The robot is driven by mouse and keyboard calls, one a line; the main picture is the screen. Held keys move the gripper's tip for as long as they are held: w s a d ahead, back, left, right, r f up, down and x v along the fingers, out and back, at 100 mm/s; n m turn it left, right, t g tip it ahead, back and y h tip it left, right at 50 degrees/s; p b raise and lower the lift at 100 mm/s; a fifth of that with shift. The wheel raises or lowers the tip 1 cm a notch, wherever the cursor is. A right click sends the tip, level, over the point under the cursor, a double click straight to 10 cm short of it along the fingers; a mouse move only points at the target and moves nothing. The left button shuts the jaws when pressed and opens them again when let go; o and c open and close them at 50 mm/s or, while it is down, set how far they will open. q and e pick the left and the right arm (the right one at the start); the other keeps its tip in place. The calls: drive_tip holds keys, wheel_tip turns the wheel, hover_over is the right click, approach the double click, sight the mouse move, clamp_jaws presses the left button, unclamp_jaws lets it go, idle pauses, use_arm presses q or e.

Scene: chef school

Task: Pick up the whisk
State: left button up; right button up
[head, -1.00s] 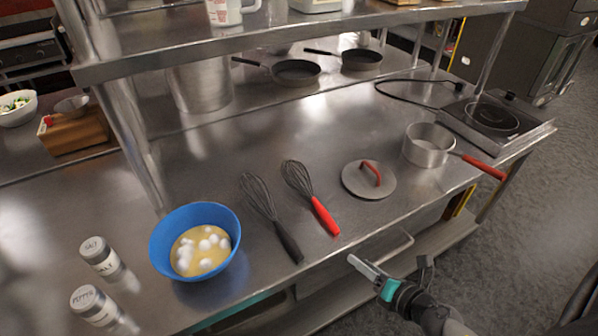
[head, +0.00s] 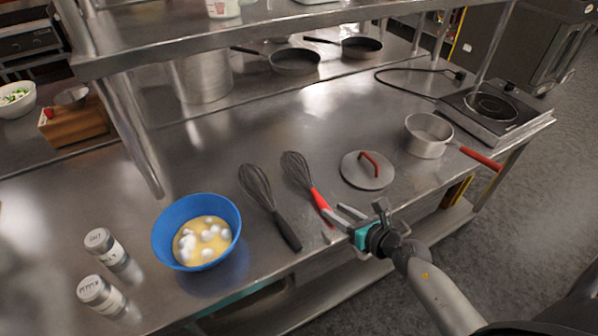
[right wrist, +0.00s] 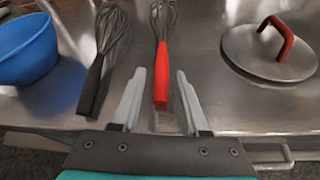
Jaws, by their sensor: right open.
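Two whisks lie side by side on the steel table. One whisk has a red handle (head: 319,198), and its handle also shows in the right wrist view (right wrist: 161,80). The other whisk has a black handle (head: 287,231) and lies to its left; it also shows in the right wrist view (right wrist: 92,85). My right gripper (head: 338,216) is open at the table's front edge, close to the end of the red handle. In the right wrist view the red handle's end lies ahead between the two fingertips (right wrist: 160,75). My left gripper is not in view.
A blue bowl (head: 161,238) of yellow mix with white lumps stands left of the whisks. A pot lid (head: 357,178) lies just right of the red whisk. A saucepan (head: 428,143) and a hot plate (head: 510,125) stand farther right. A shelf (head: 230,40) hangs over the back.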

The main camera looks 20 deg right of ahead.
sight(325, 203)
drive_tip(key=shift+b+x, duration=0.65)
drive_tip(key=shift+x, duration=2.65)
drive_tip(key=shift+d, duration=0.15)
clamp_jaws()
